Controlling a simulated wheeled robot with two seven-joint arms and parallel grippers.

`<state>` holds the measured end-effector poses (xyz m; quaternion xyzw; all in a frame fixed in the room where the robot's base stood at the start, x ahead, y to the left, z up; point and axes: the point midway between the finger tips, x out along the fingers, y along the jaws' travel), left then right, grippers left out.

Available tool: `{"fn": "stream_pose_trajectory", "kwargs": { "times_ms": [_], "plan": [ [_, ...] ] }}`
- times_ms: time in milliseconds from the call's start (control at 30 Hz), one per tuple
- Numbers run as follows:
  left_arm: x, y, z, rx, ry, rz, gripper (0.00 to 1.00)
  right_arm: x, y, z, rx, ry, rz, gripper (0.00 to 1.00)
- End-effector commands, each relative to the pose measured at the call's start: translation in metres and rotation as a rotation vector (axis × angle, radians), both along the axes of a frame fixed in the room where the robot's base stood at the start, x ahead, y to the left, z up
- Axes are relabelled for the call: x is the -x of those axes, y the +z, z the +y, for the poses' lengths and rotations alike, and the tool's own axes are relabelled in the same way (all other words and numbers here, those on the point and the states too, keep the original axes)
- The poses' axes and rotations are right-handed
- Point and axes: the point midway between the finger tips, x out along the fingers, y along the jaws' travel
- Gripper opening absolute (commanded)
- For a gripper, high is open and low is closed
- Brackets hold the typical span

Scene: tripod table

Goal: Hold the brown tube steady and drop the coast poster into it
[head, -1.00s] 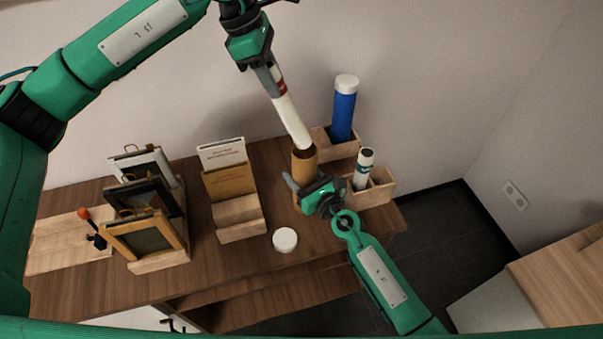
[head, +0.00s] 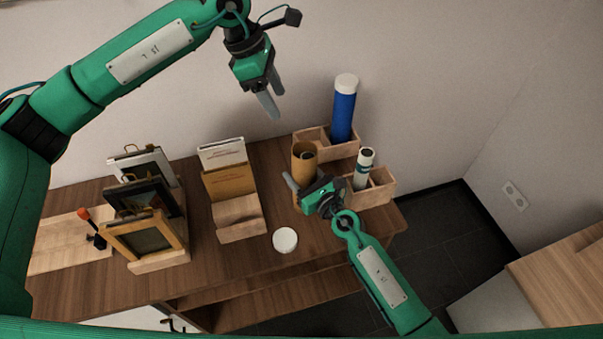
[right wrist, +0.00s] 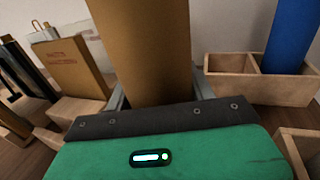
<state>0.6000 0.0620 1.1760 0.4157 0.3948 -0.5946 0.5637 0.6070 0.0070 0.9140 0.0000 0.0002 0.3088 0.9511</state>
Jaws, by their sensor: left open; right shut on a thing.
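The brown tube (head: 304,163) stands upright on the table with its open top facing up; a rolled edge seems to show inside its mouth, but too small to make out clearly. My right gripper (head: 306,192) is shut around the tube, and the right wrist view shows the brown tube (right wrist: 150,50) between its fingers. My left gripper (head: 272,100) is open and empty, above and left of the tube. The coast poster is not seen outside the tube. A round white cap (head: 285,240) lies on the table in front.
Behind and right of the tube, wooden holders (head: 378,192) hold a white roll (head: 363,170) and a blue tube (head: 343,112) with a white top. Booklets in a stand (head: 240,219) and several picture frames (head: 147,238) stand left. The front of the table is partly clear.

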Motion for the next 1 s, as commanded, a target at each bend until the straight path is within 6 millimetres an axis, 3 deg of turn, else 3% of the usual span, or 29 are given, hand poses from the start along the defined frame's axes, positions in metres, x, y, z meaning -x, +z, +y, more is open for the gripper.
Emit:
{"fn": "stream_pose_trajectory", "kwargs": {
  "times_ms": [167, 600, 800, 1000],
  "plan": [
    [-0.001, 0.016, 0.005, 0.0, 0.001, -0.004, 0.59, 0.0, 0.0, 0.0, 0.001, 0.0, 0.001, 0.3],
    [-0.003, 0.097, 0.035, 0.0, 0.002, -0.002, 0.59, 0.0, 0.0, 0.0, 0.001, 0.0, 0.001, 0.3],
    [-0.003, 0.111, 0.041, 0.0, 0.0, -0.001, 0.59, 0.0, 0.0, 0.0, 0.0, 0.0, 0.0, 0.3],
    [-0.002, 0.113, 0.041, 0.0, 0.0, 0.0, 0.59, 0.0, 0.0, 0.0, 0.0, 0.0, 0.0, 0.3]
  ]
}}
